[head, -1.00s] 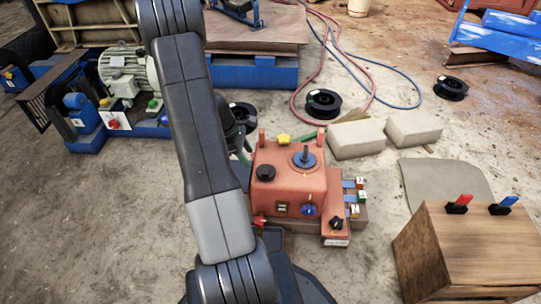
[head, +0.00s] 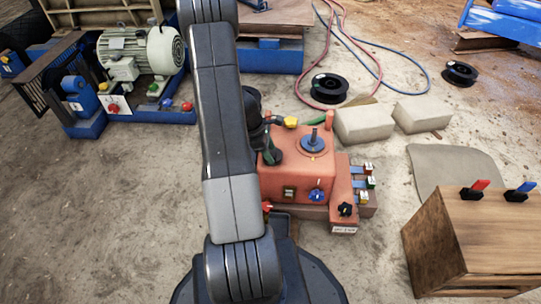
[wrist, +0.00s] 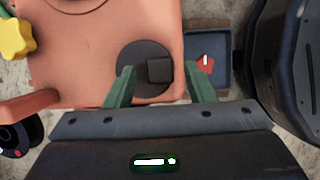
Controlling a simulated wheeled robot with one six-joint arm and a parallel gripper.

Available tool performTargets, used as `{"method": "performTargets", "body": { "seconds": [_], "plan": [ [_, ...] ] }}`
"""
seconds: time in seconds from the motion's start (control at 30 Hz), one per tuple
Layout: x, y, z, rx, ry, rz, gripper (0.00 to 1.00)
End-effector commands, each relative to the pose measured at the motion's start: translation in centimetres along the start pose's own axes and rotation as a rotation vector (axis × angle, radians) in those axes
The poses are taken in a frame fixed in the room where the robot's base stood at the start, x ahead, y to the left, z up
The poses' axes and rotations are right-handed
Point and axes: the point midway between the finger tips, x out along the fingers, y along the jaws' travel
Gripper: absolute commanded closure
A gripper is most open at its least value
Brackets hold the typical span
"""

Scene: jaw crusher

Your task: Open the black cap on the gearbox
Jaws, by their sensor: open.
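The orange-red gearbox (head: 285,172) stands on the ground in the middle of the head view and fills the upper left of the wrist view (wrist: 90,65). Its black cap (wrist: 140,57) shows in the wrist view as a dark round disc with a raised square block, near a corner of the gearbox top. My gripper (wrist: 160,72) has two green fingers, open and apart, one on each side of the block. I cannot tell whether they touch it. In the head view my gripper (head: 272,142) is over the gearbox's left side and mostly hides the cap.
Pale blocks (head: 364,122) and a wooden box (head: 470,245) stand to the right. A motor (head: 140,52) stands at left.

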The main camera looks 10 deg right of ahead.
Motion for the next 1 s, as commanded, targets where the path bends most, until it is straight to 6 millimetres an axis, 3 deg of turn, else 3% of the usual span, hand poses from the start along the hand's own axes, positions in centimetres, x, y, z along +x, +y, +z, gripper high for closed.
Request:
{"method": "performTargets", "body": {
  "seconds": [0.4, 0.67, 1.0],
  "plan": [
    [0.85, 0.0, 0.03, 0.002, 0.001, 0.0, 0.51],
    [0.83, 0.01, 0.02, 0.001, 0.001, 0.0, 1.0],
    [0.49, 0.12, 0.15, -0.005, 0.0, -0.013, 1.0]
  ]
}}
